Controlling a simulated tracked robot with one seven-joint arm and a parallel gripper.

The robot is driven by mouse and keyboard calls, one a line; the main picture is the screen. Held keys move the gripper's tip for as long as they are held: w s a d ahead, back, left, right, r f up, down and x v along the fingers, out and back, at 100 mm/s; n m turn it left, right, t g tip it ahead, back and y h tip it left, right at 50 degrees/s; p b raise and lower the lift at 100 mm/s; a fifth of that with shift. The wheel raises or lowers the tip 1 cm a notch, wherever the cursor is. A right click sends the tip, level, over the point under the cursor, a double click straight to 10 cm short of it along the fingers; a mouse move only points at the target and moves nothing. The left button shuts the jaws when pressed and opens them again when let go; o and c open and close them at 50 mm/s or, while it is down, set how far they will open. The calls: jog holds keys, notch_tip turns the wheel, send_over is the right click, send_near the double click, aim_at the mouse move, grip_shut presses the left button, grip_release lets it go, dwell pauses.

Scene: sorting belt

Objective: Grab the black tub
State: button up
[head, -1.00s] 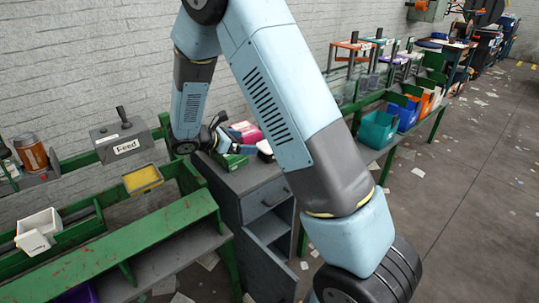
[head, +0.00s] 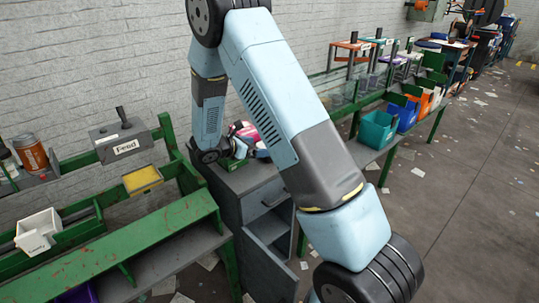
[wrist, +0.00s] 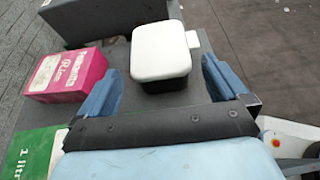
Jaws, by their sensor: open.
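The black tub (wrist: 165,84) has a white lid (wrist: 160,52) with a small tab on its right side. It stands upright on a grey cabinet top (wrist: 200,112). In the wrist view my gripper (wrist: 162,76) is open. One blue finger is to the left of the tub and the other to its right, with the tub's near side between them. I see no clear grip, and a gap shows on the left. In the head view my gripper (head: 240,149) is over the cabinet, and my arm largely hides the tub.
A pink box (wrist: 64,75) lies left of the tub, and a green carton (wrist: 32,153) is nearer, by the left finger. The grey cabinet (head: 262,205) stands between a green-framed belt (head: 120,245) and a bench with coloured bins (head: 378,130).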

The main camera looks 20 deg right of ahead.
jog(key=shift+x, duration=2.55)
jog(key=shift+f, duration=0.15)
jog(key=shift+c, duration=0.5)
jog(key=c, duration=0.6)
